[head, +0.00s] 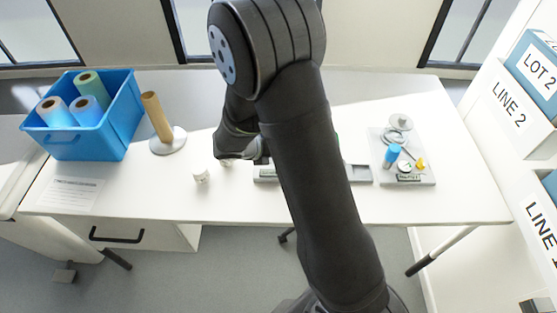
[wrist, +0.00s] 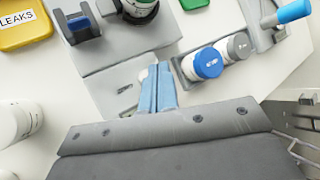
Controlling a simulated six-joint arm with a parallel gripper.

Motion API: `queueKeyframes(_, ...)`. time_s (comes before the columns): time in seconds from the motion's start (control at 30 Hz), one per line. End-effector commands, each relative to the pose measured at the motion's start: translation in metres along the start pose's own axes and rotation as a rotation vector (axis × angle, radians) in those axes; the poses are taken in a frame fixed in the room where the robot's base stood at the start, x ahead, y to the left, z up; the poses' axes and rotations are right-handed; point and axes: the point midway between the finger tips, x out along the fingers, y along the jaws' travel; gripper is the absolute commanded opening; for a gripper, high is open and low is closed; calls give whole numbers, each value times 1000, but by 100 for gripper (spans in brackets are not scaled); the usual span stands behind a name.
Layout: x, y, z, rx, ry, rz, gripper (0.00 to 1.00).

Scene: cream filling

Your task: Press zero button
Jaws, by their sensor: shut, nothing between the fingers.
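My gripper (wrist: 157,72) shows in the wrist view as two light-blue fingers pressed together with nothing between them. The fingertips are over or against the front part of a grey device (wrist: 105,82); I cannot tell whether they touch it. A small pale spot (wrist: 142,75) shows just left of the fingertips, partly covered by them; I cannot tell if it is the zero button. A dark slot-like mark lies left of the fingers. In the head view the device (head: 265,174) is largely hidden behind my arm, and the fingers are hard to make out.
A rack with a blue-capped (wrist: 208,63) and a grey-capped container (wrist: 239,46) stands right of the fingers. A blue-handled tool (wrist: 293,11) is farther right. A yellow LEAKS tray (wrist: 22,22) is at upper left.

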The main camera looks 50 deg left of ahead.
Motion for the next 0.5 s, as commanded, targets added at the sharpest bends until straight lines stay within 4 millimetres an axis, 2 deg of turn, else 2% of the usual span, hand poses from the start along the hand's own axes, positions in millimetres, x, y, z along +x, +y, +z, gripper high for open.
queueKeyframes(0.2, 8, 6, -6, 0, 1, 1, 0)
queueKeyframes(0.5, 8, 6, -6, 1, 0, 1, 0)
